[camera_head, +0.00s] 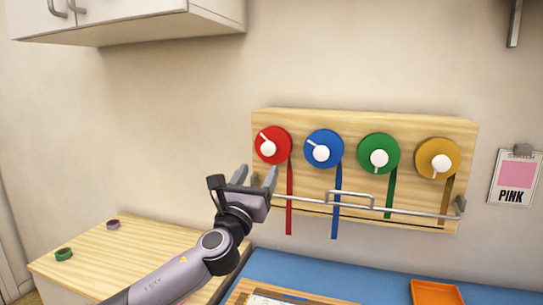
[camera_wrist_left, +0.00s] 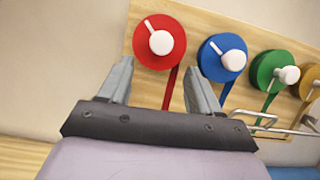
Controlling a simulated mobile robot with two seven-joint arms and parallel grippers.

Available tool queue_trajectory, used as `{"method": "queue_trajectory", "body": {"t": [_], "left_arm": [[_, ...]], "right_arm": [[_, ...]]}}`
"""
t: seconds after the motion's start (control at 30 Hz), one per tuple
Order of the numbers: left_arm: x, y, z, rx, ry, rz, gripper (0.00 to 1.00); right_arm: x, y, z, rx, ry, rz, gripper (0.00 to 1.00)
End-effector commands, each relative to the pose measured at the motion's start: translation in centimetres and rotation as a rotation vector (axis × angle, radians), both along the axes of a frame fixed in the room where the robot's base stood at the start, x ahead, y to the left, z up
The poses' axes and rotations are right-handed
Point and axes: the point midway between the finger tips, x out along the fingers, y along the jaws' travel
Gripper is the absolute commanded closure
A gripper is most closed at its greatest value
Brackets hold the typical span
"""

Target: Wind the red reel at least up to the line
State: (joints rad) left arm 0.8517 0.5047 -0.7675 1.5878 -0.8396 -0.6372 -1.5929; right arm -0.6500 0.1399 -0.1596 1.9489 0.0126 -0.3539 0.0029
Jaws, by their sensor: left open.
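The red reel (camera_head: 279,136) with a white knob (camera_head: 268,149) is the leftmost on a wooden wall board (camera_head: 310,180). Its red ribbon (camera_head: 289,200) hangs down past the board's lower edge, its end below the thin dark line (camera_head: 355,216) on the board. My left gripper (camera_head: 255,176) is open and empty, below and slightly left of the red reel, apart from the knob. In the left wrist view, the red reel (camera_wrist_left: 146,55) and its knob (camera_wrist_left: 160,42) show above and between the open fingers (camera_wrist_left: 157,80). My right gripper is out of view.
Blue (camera_head: 322,137), green (camera_head: 378,143) and yellow (camera_head: 440,147) reels with ribbons sit to the right. A metal rail (camera_head: 400,210) crosses the board's lower part. A PINK card (camera_head: 515,180) hangs at right. An orange tray (camera_head: 435,292) lies below. A cabinet (camera_head: 150,25) hangs upper left.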

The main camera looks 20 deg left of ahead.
Motion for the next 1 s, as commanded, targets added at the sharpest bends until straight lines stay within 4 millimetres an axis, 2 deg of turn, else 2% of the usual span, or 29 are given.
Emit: {"method": "queue_trajectory", "body": {"t": [0.23,0.7,1.0], "left_arm": [[1.2,0.0,1.1,0.037,-0.016,0.011,0.37],[5.8,-0.2,3.0,0.032,-0.014,0.01,0.37],[6.7,-0.2,3.3,0.033,-0.013,0.009,0.37]], "right_arm": [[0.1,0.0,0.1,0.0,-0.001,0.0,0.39],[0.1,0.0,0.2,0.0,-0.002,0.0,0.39],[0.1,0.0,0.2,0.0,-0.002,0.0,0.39]]}}
